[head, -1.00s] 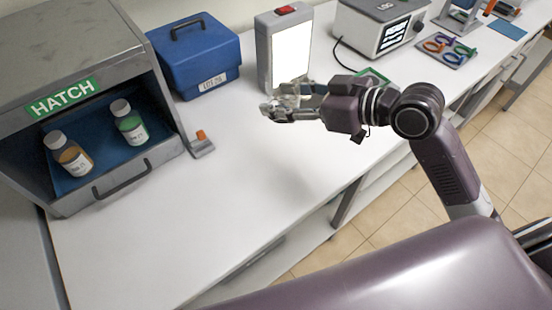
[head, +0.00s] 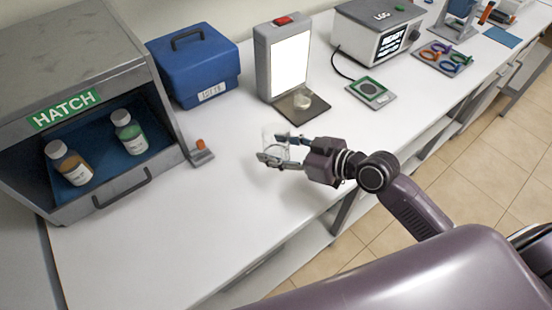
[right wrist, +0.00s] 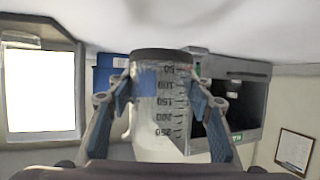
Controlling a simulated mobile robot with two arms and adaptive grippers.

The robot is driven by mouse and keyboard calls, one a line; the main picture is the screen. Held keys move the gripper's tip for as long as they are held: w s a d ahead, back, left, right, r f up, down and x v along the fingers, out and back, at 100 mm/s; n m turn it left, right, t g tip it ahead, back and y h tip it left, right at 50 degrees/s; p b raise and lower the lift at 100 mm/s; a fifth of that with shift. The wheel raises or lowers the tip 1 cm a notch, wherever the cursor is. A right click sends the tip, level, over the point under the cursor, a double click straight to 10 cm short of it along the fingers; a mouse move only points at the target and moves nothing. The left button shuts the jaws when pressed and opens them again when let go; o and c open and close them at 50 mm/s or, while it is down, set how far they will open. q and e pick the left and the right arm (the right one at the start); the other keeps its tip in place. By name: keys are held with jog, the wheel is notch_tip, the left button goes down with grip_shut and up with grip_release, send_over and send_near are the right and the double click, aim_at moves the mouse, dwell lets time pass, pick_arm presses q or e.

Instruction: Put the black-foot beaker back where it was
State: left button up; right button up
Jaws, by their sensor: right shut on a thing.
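My right gripper (head: 270,150) is shut on a clear glass beaker (head: 273,139) over the open bench (head: 215,215). In the right wrist view, the beaker (right wrist: 152,100) stands between both fingers (right wrist: 160,115); that view looks upside down. The beaker shows a dark foot and black graduation marks. Its foot points toward the bench; I cannot tell whether it touches. My left gripper is not in view.
A grey hatch (head: 75,70) holding two bottles stands at left, beside a blue case (head: 195,70). The bench's front middle is clear.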

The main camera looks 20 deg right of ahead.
aim_at(276, 169)
jog(key=shift+f, duration=2.55)
jog(key=shift+f, duration=0.2)
jog(key=o, duration=1.3)
jog(key=shift+c, duration=0.2)
jog(key=shift+r, duration=0.1)
